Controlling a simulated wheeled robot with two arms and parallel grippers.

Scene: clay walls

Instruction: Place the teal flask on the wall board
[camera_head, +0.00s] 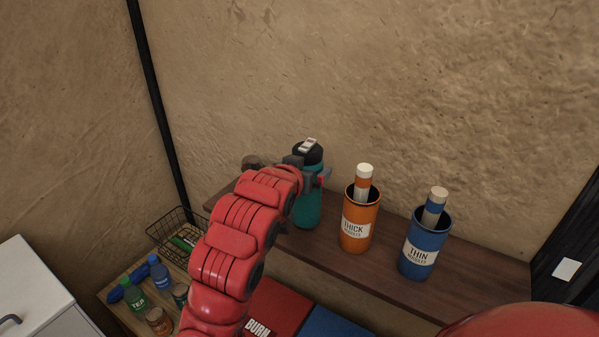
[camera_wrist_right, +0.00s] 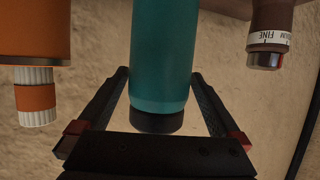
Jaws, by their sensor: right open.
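In the right wrist view, which looks upside down, the flask (camera_wrist_right: 162,55) stands between the two spread fingers (camera_wrist_right: 160,76). I cannot tell whether a finger touches it. My right arm hides part of the board and the flask's left side. My left gripper is not in view.
An orange "THICK" cup (camera_head: 354,232) and a blue "THIN" cup (camera_head: 420,258) stand on the board to the right, each holding a marker. A brown item (camera_head: 251,161) is behind my wrist. Below left are a wire basket (camera_head: 172,236) and bottles (camera_head: 158,272).

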